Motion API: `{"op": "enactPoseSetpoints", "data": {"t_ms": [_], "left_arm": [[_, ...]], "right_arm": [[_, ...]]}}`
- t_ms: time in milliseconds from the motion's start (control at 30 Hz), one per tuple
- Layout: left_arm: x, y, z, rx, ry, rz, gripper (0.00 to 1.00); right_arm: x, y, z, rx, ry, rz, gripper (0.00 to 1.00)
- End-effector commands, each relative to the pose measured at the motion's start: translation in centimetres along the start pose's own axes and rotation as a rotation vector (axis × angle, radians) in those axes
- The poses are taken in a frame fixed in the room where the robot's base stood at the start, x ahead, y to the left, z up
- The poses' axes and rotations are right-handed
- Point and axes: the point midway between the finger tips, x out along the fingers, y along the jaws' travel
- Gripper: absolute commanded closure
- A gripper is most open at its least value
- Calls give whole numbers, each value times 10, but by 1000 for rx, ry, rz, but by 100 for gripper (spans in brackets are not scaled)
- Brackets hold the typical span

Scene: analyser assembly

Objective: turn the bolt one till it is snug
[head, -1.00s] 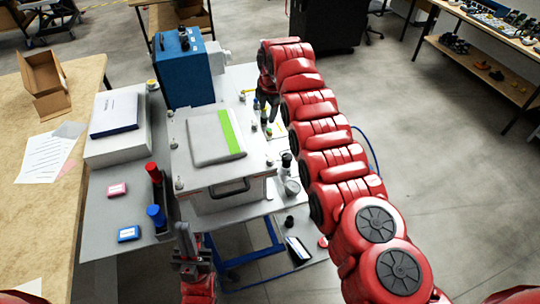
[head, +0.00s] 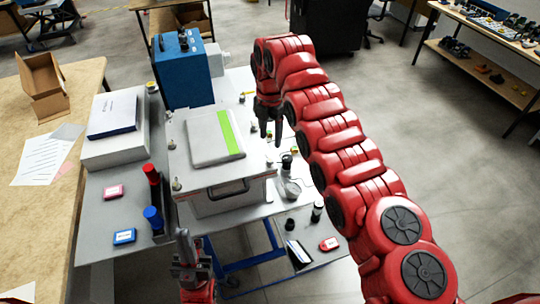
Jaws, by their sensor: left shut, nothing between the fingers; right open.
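The analyser is a light grey box with a flat lid (head: 190,168), a grey pad with a green stripe on top and a dark front handle. Small knob-like bolts stand at its corners, among them one at the front left (head: 176,184) and one at the back left (head: 169,113). I cannot tell which is bolt one. My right gripper (head: 271,138) points down, open and empty, by the lid's right edge; whether it touches anything is unclear. My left gripper (head: 183,240) is shut and empty, pointing up in front of the analyser's front left corner.
A blue machine (head: 183,72) stands behind the analyser. A white box with a book (head: 112,115) is at its left. Red (head: 152,174) and blue (head: 153,217) cylinders stand front left. A beaker (head: 291,190) stands right of the analyser. A lower shelf (head: 325,257) holds small items.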

Motion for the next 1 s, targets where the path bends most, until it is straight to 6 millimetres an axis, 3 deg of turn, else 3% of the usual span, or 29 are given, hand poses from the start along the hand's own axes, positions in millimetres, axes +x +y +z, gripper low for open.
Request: {"op": "enactPoseSetpoints", "data": {"t_ms": [300,500,900,1000], "left_arm": [[32,-2,-5,0,0,0,100],[40,-2,-7,0,0,0,100],[41,-2,-7,0,0,0,100],[41,-2,-7,0,0,0,100]], "right_arm": [[52,0,-2,-2,5,-3,45],[82,0,-2,-1,2,-2,45],[91,0,-1,-1,0,1,45],[91,0,-1,-1,0,1,63]]}}
